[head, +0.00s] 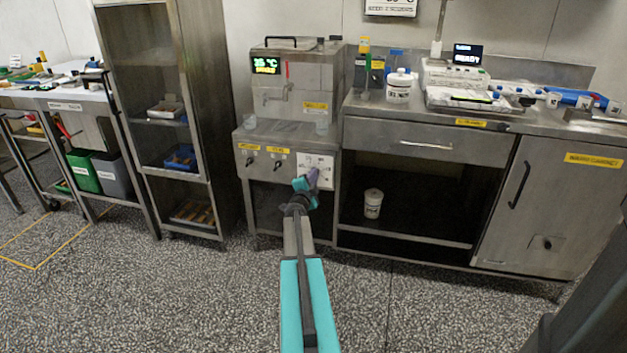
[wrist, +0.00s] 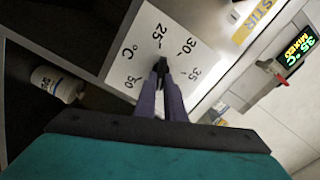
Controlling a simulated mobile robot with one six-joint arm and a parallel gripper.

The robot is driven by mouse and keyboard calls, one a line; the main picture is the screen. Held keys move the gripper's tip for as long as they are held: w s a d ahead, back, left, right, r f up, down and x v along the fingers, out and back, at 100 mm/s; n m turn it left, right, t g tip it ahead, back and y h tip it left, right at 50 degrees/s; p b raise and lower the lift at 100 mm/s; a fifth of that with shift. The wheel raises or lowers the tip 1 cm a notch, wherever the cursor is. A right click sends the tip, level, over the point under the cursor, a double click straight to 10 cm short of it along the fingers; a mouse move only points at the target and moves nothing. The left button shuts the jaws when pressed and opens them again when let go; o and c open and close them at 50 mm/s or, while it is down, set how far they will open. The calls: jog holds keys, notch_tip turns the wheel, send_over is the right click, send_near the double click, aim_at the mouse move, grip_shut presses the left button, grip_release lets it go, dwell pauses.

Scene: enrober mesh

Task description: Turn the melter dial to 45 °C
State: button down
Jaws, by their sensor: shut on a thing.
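The melter (head: 303,80) is a steel machine on a steel stand, with a lit display (head: 264,66) that appears to read 35 °C. Its white dial panel (head: 316,160) is on the front of the stand. In the wrist view the panel (wrist: 126,49) is tilted and shows the marks 25, 30, 35, 50 and °C; other marks are hidden behind my gripper. The small dark dial knob (wrist: 161,64) sits between my fingertips. My gripper (wrist: 161,76) is shut on it, and also shows in front of the panel in the head view (head: 307,181). Where the dial points is unclear.
Two small dark switches (head: 250,162) are left of the panel under yellow labels. A counter (head: 430,112) with jars and instruments stands at right; a white tub (head: 373,203) is on its lower shelf. A tall cabinet (head: 165,70) stands at left. The speckled floor in front is clear.

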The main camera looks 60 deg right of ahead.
jog(key=shift+f+m+b, duration=0.15)
jog(key=shift+m+b, duration=0.25)
jog(key=shift+m, duration=0.4)
jog(key=shift+w, duration=0.1)
jog(key=c, duration=1.8)
grip_release()
jog(key=shift+c, duration=0.2)
jog(key=shift+a, duration=0.1)
jog(key=p+v, duration=0.1)
jog(key=v, duration=1.2)
jog(key=shift+a+p, duration=0.3)
jog(key=shift+p, duration=0.1)
